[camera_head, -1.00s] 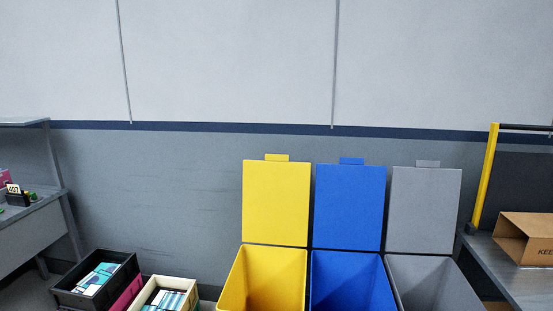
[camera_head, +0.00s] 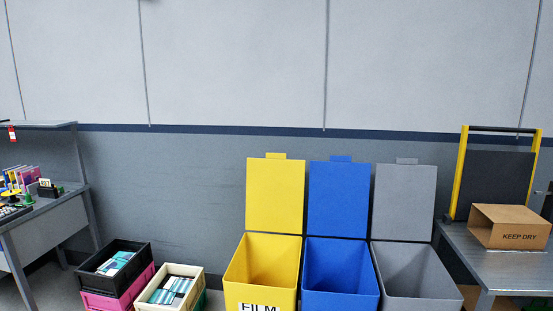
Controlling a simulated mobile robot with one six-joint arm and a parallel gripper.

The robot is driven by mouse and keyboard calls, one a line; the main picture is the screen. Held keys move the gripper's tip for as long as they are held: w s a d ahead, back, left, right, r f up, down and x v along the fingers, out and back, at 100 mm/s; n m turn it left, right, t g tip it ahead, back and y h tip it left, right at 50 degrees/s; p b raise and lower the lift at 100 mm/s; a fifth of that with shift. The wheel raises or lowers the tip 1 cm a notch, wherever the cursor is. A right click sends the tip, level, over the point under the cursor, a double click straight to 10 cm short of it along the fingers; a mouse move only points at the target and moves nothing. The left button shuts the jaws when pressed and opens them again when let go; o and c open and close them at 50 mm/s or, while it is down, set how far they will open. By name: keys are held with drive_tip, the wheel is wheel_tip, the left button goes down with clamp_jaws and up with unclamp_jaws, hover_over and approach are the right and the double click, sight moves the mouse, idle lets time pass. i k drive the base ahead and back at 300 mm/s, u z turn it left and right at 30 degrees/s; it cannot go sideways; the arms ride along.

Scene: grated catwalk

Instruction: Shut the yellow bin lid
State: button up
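The part of the bin's inside that shows looks empty. My gripper is not in this view.
A blue bin (camera_head: 340,291) and a grey bin (camera_head: 412,287) stand close on the right, lids raised. Crates (camera_head: 130,286) with packets sit on the left. A workbench (camera_head: 50,235) is far left; a table (camera_head: 467,252) with a cardboard box (camera_head: 508,227) is right.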

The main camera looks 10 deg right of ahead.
sight(275, 189)
drive_tip(key=k, duration=0.45)
drive_tip(key=u, duration=0.55)
drive_tip(key=i, duration=0.85)
drive_tip(key=u, duration=0.85)
drive_tip(key=i, duration=1.75)
drive_tip(key=z, duration=0.65)
drive_tip(key=i, duration=0.9)
drive_tip(key=z, duration=0.5)
